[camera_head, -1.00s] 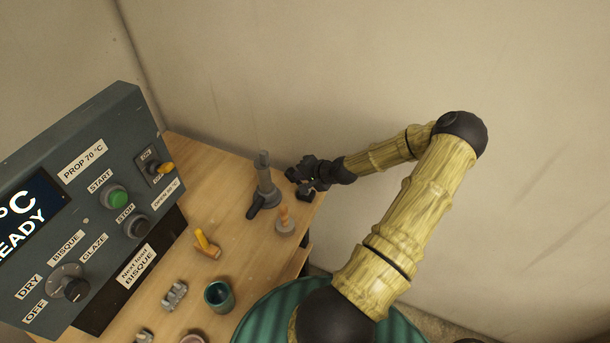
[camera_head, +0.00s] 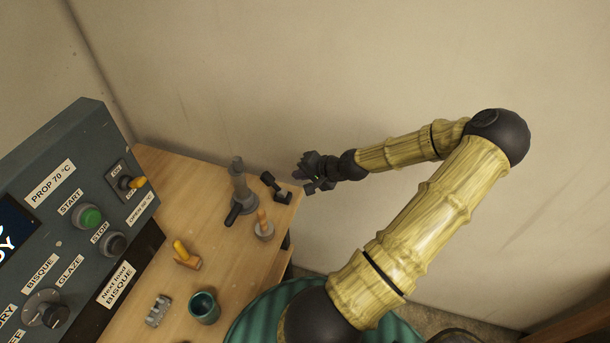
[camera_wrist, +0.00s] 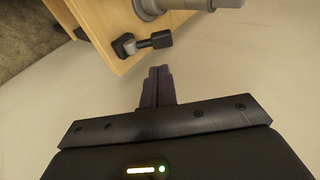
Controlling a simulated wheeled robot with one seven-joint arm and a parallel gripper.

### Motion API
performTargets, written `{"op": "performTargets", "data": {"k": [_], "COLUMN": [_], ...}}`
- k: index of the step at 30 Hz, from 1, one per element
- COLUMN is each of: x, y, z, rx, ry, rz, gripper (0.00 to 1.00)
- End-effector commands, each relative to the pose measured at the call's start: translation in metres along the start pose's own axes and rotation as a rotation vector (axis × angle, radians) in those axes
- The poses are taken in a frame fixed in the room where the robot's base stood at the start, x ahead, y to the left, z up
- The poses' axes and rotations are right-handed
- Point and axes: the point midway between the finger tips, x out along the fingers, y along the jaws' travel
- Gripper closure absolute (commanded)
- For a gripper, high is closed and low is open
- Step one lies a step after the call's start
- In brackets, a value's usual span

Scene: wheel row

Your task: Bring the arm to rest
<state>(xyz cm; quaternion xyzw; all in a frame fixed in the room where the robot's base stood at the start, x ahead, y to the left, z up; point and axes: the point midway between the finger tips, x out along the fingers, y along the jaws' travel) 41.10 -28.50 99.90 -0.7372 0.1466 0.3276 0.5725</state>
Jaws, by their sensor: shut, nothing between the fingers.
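My arm reaches in from the lower right of the head view and bends back left at its elbow. My gripper (camera_head: 310,188) is at the end of it, just right of the table's far corner and apart from the things on the table. In the wrist view its two dark fingers (camera_wrist: 158,86) lie together, shut, with nothing between them.
A dark, double-ended piece (camera_head: 275,187) lies at the corner of the wooden table (camera_head: 225,262). Beside it stand a grey post with a lever (camera_head: 239,190) and a wooden-handled tool (camera_head: 264,226). A control panel (camera_head: 75,215) stands left. Plain wall lies behind.

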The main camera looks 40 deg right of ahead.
Motion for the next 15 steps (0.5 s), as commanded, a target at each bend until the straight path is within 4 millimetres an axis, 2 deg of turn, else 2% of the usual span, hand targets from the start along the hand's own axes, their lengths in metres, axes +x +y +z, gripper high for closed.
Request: {"op": "performTargets", "data": {"k": [6,15], "x": [-0.017,-0.018], "y": [0.001,0.001], "z": [0.0,0.0], "rx": [0.001,0.002], "ry": [0.0,0.001], "rz": [0.0,0.001], "gripper": [1.0,1.0]}}
